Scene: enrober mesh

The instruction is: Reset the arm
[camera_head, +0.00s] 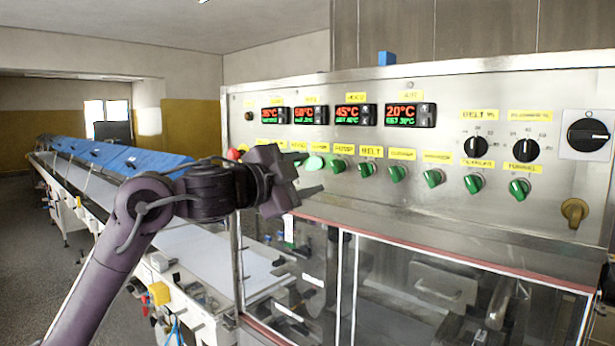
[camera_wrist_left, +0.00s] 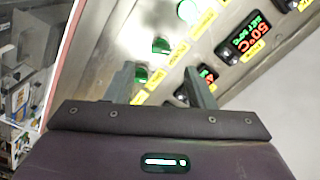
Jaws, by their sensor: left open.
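My left arm (camera_head: 120,235) comes in from the lower left in the head view. Its left gripper (camera_head: 312,180) is in front of the left part of the steel control panel (camera_head: 460,100), at the height of the row of green knobs. In the left wrist view the two fingers of the gripper (camera_wrist_left: 160,85) stand apart with nothing held between them. Green knobs (camera_wrist_left: 160,45) and yellow labels lie beyond the fingers. I cannot tell whether a fingertip touches the panel. My right gripper is not in view.
Green knobs such as this one (camera_head: 397,173) run along the panel under several red-and-green displays (camera_head: 410,115). A glass-fronted enclosure (camera_head: 420,290) sits below. A conveyor (camera_head: 205,255) with blue covers (camera_head: 120,157) runs back to the left. Open floor (camera_head: 35,230) lies at far left.

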